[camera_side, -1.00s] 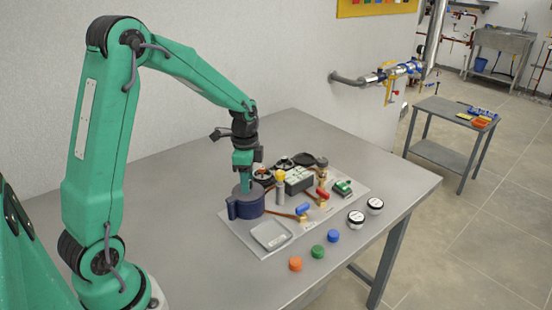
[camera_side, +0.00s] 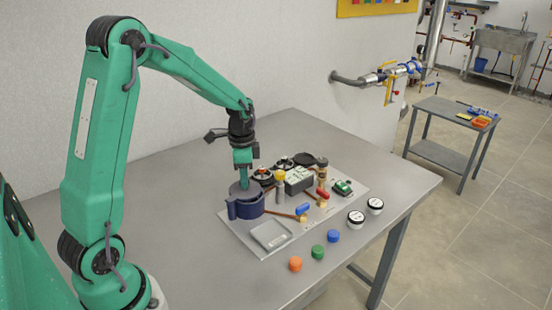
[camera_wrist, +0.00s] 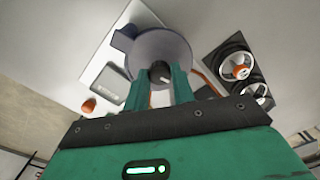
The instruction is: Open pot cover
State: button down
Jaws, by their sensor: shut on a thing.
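The dark blue pot (camera_side: 247,206) stands on the light board at the table's middle. Its grey cover (camera_side: 236,189) sits on top of it; in the wrist view the cover (camera_wrist: 157,48) is a grey disc with a dark knob (camera_wrist: 160,73) at its middle. My gripper (camera_side: 243,182) points down over the cover. In the wrist view my gripper's two green fingers (camera_wrist: 160,88) stand on either side of the knob, shut on it. From the side, the fingers hide the knob. Whether the cover touches the pot's rim all around I cannot tell.
A grey square tray (camera_side: 271,235) lies in front of the pot. A yellow-topped item (camera_side: 280,177), a grey box (camera_side: 298,181) and a blue-handled valve (camera_side: 302,209) crowd its right side. Orange (camera_side: 295,264), green (camera_side: 318,251) and blue caps (camera_side: 333,236) lie along the front. The left tabletop is clear.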

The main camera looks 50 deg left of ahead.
aim_at(235, 186)
jog(key=a+n, duration=0.1)
jog(key=n, duration=0.2)
jog(key=shift+s+a+n, duration=0.3)
jog(key=shift+s+a, duration=0.05)
jog(key=shift+s, duration=0.05)
jog(key=n, duration=0.1)
jog(key=a+n, duration=0.1)
jog(key=shift+s+n, duration=0.4)
jog(key=s+a+n, duration=0.1)
jog(key=s+n, duration=0.6)
jog(key=n, duration=0.7)
jog(key=shift+n, duration=0.4)
jog(key=c, duration=1.2)
grip_release()
jog(key=shift+o, duration=0.2)
